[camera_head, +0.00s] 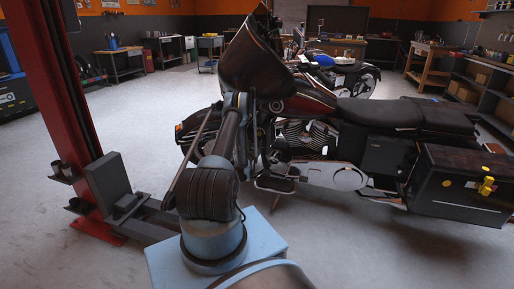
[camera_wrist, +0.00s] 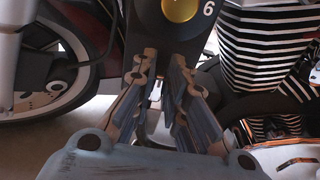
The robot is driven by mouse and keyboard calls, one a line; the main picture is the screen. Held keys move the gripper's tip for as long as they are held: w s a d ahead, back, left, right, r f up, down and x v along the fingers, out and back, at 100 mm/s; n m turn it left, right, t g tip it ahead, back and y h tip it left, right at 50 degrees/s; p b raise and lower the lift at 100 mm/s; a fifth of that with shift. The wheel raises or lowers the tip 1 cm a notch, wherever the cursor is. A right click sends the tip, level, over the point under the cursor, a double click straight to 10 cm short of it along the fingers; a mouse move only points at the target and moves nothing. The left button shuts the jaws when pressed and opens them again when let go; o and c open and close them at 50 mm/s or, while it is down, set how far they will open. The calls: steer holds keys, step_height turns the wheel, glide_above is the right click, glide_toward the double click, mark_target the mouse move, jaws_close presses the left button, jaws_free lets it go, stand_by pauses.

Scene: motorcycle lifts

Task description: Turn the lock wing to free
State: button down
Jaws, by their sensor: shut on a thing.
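In the wrist view, my gripper (camera_wrist: 163,68) reaches up to a dark panel (camera_wrist: 200,38) that bears a round gold disc (camera_wrist: 179,9) and a white number 6. Its fingers are close together, shut on a narrow part just below the disc. That part sits where the lock wing would be, but the fingertips mostly hide it, so its shape and angle cannot be told. In the head view, my arm reaches toward the front of the dark motorcycle (camera_head: 318,98), and my gripper cannot be made out there.
In the wrist view, a wheel (camera_wrist: 45,85) is at the left and a finned engine (camera_wrist: 265,50) at the right, both close to my gripper. A red lift post (camera_head: 62,110) stands left of my arm. Open floor (camera_head: 335,240) lies in front of the motorcycle.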

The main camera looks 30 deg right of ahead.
steer(key=shift+s+d+f+m+t+y, duration=0.15)
steer(key=shift+d+m+t, duration=0.1)
steer(key=shift+m, duration=1.1)
steer(key=shift+s+d+m+t+y, duration=0.1)
steer(key=shift+d+m+t, duration=0.1)
steer(key=shift+m, duration=1.1)
steer(key=shift+s+d+f+m+t+y, duration=0.15)
steer(key=shift+m+t, duration=0.1)
steer(key=shift+m, duration=1.1)
steer(key=shift+w+r, duration=0.1)
steer(key=c, duration=1.6)
jaws_free()
